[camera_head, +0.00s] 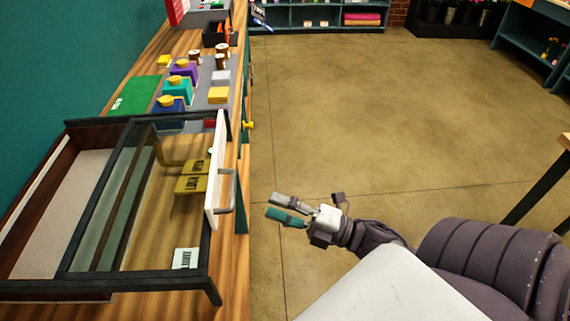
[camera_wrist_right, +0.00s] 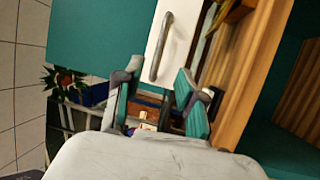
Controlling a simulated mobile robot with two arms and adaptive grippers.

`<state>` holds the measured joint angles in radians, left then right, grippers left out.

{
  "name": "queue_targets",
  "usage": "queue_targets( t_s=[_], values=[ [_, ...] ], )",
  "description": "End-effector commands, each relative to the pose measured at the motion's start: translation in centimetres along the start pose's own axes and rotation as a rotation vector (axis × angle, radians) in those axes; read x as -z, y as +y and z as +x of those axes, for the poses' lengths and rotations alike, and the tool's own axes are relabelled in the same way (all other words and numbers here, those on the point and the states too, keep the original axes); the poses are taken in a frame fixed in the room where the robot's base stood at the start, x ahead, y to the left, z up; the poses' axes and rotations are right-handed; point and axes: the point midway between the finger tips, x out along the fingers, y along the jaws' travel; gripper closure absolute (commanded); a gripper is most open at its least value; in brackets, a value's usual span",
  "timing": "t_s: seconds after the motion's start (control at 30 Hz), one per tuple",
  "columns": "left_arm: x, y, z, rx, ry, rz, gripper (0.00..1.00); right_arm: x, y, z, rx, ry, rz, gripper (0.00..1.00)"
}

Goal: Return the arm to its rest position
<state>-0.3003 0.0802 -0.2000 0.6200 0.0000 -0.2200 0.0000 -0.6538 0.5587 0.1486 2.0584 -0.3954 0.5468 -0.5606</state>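My right gripper (camera_head: 288,208) is out over the floor, to the right of the counter edge, at the end of my right arm. Its fingers are apart and nothing is between them; the right wrist view also shows the two fingers (camera_wrist_right: 158,98) spread and empty. The gripper is clear of the white panel with a metal handle (camera_head: 227,191) on the glass-topped case (camera_head: 215,285). The handle also shows in the right wrist view (camera_wrist_right: 159,47). My left gripper is not in either view.
The wooden counter (camera_head: 236,270) runs along the left with the case on it. Yellow cards (camera_head: 190,184) lie under the glass. A green mat (camera_head: 134,95) and several coloured boxes stand farther back. The floor (camera_head: 400,120) is open; a table leg (camera_head: 540,187) stands at right.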

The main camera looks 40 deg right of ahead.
Motion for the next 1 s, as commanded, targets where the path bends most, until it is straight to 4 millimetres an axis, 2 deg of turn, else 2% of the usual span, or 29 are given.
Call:
queue_targets(
  t_s=[0.2, 0.77, 0.87, 0.97, 1.0],
  values=[
    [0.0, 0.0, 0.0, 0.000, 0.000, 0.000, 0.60, 0.0, 0.0, -1.3, 0.000, -0.001, -0.001, 0.61],
    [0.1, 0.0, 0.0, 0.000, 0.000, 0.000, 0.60, -0.2, -0.3, -1.4, 0.004, -0.009, 0.006, 0.61],
    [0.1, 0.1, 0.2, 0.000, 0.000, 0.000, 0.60, -1.6, -2.4, -1.9, 0.032, -0.062, 0.052, 0.61],
    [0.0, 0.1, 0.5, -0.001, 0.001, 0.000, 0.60, -4.1, -6.9, -3.2, 0.087, -0.179, 0.158, 0.61],
    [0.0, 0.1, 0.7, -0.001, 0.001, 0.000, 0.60, -5.2, -9.4, -4.0, 0.118, -0.240, 0.216, 0.61]
  ],
)
